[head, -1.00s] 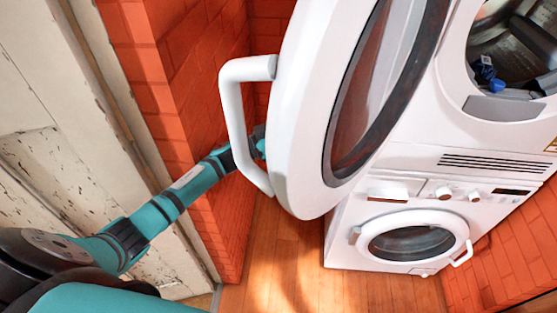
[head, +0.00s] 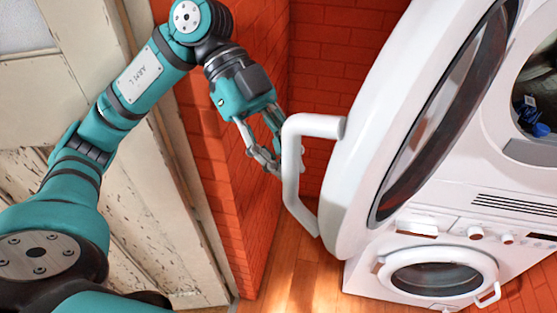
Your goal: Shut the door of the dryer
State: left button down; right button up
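The dryer (head: 470,180) is the upper white machine at the right, with its round drum opening (head: 535,95) exposed. Its door (head: 365,130) is swung wide open toward the left, a thick white ring with dark-rimmed glass. A white bar handle (head: 291,170) stands out from the door's left side. My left gripper (head: 284,160) is just behind and left of the handle, fingers pointing down and right. The fingers look spread, with the tips partly hidden by the handle. I cannot tell whether they touch it. My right gripper is not in view.
A white washing machine (head: 420,275) with its round door shut stands below the dryer. Blue items (head: 528,108) lie in the drum. A red brick wall (head: 235,200) and a peeling white wooden door (head: 130,230) are at the left. Wooden floor (head: 300,285) shows below.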

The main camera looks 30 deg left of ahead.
aim_at(296, 184)
pick_arm(q)
jog(key=p+x, duration=0.1)
jog(key=x, duration=0.6)
jog(key=shift+d+f, duration=0.2)
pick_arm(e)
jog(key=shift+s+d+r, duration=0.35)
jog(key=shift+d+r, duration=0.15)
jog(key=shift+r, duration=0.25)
pick_arm(q)
jog(key=shift+s, duration=0.1)
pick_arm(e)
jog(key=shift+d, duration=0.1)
